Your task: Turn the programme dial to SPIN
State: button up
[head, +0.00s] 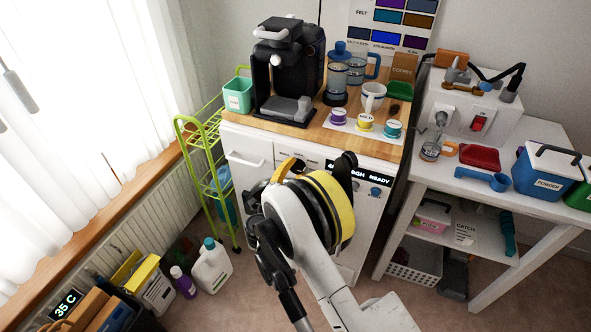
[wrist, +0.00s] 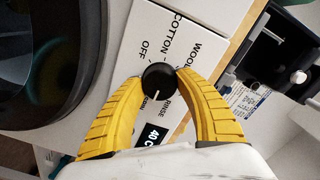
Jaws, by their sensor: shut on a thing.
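The programme dial (wrist: 160,85) is a round black knob with a white pointer line on the washing machine's white panel (wrist: 150,35). My gripper (wrist: 159,75) is shut on it, with one yellow finger on each side. OFF, COTTON, WOOL and RINSE are printed around it. The pointer aims down in the wrist view, close to RINSE and a small label beside the left finger that I cannot read.
The dark round door (wrist: 45,60) is left of the dial in the wrist view. A coffee machine (head: 285,70), cups and pods stand on the wooden top (head: 255,122). A green rack (head: 205,160) stands left; a white table (head: 450,180) stands right.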

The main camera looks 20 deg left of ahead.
jog(key=shift+m, duration=0.8)
jog(key=o, duration=1.2)
jog(key=s, duration=0.7)
jog(key=shift+s+a, duration=0.2)
jog(key=shift+a, duration=0.15)
